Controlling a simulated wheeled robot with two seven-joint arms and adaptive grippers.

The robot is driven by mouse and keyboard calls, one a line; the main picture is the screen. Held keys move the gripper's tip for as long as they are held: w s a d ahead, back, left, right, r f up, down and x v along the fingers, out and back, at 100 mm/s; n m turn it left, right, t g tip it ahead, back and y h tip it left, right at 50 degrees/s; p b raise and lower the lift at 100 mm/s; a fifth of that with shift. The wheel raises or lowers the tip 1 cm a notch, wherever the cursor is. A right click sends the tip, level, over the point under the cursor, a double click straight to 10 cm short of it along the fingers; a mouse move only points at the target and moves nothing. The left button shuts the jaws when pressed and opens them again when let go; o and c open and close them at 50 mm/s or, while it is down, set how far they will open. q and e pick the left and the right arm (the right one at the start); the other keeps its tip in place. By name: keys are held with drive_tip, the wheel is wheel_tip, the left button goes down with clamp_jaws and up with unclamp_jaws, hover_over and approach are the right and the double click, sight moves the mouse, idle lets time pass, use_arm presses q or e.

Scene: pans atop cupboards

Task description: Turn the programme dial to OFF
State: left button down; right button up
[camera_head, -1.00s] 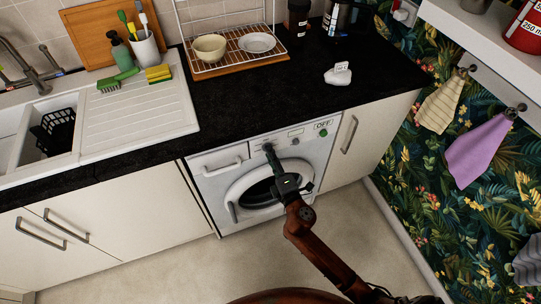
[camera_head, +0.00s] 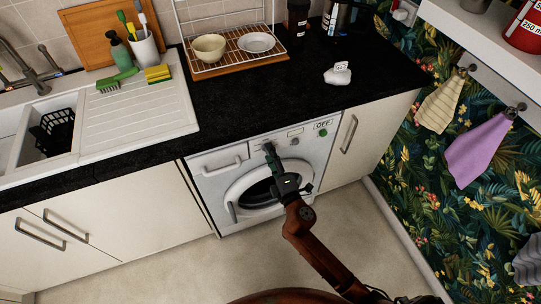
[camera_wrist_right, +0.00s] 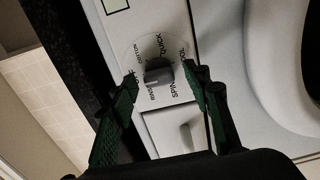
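The washing machine (camera_head: 300,148) stands under the worktop, with its control panel along the top. The programme dial (camera_wrist_right: 158,70) is a dark grey knob on the pale panel, ringed by labels including COTTON, QUICK, SPIN and RINSE. Its exact pointer setting is hard to read. My right gripper (camera_wrist_right: 160,73) is open, with one green-padded finger on each side of the dial; I cannot tell whether they touch it. In the head view the right gripper (camera_head: 268,149) reaches the panel and hides the dial. My left gripper is out of view.
The drawer (camera_head: 220,160) is left of the dial, and the round door (camera_head: 258,193) is below. The black worktop (camera_head: 220,110) overhangs the panel closely. A dish rack (camera_head: 230,55) stands at the back. The floor in front is clear.

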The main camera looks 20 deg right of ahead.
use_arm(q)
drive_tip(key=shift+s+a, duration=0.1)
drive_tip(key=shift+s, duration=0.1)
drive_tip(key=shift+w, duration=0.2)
use_arm(e)
drive_tip(key=s, duration=1.2)
drive_tip(key=shift+d, duration=0.2)
